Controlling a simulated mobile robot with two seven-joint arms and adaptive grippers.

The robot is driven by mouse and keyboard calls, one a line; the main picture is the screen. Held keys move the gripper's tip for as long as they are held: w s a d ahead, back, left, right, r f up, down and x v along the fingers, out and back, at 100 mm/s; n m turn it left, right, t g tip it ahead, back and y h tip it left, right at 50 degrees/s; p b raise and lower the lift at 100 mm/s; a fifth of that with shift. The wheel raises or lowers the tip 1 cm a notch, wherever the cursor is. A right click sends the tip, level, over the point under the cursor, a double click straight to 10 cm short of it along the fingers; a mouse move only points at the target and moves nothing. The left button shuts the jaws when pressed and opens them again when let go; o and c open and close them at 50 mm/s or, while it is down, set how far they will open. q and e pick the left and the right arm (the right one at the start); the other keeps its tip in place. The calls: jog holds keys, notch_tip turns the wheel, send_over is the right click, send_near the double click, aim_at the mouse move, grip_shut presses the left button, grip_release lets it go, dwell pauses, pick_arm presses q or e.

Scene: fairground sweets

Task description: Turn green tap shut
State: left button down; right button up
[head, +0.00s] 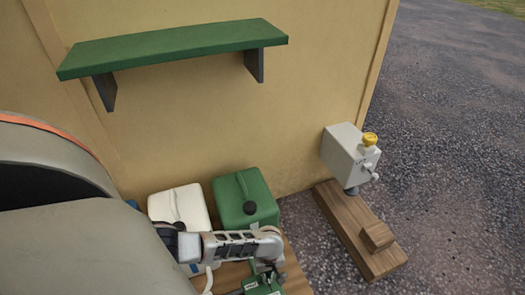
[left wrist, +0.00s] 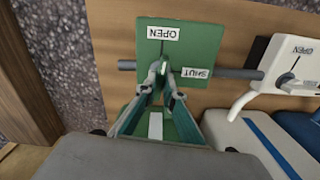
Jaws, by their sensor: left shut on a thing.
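The green tap shows as a green plate (left wrist: 148,40) in the left wrist view, mounted on a grey pipe (left wrist: 225,73). It has an OPEN label at its top and a SHUT label at its right, both upside down in this view. My left gripper (left wrist: 163,72) has its fingertips closed together in front of the plate, shut on the tap's handle, which the fingers mostly hide. In the head view my left gripper (head: 267,271) is at the green tap (head: 264,288) near the bottom edge. My right gripper is in neither view.
A green canister (head: 262,188) and a white canister (head: 190,203) stand by the wall. A green shelf (head: 175,47) is above; a grey box (head: 343,152) with a yellow knob stands right.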

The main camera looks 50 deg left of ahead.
pick_arm(q)
jog(key=shift+w+d+r+m+p, duration=0.3)
jog(key=shift+r+m+p, duration=0.1)
jog(key=shift+m+p, duration=0.65)
jog(key=shift+s+a+f+m+p, duration=0.1)
jog(key=shift+s+f+m+p, duration=0.1)
jog(key=shift+m+p, duration=0.25)
jog(key=shift+s+f+m, duration=0.15)
jog(key=shift+f+m, duration=0.05)
jog(key=shift+m, duration=0.9)
jog(key=m, duration=0.3)
jog(key=shift+m, duration=0.4)
jog(key=m, duration=0.3)
jog(key=shift+m, duration=2.2)
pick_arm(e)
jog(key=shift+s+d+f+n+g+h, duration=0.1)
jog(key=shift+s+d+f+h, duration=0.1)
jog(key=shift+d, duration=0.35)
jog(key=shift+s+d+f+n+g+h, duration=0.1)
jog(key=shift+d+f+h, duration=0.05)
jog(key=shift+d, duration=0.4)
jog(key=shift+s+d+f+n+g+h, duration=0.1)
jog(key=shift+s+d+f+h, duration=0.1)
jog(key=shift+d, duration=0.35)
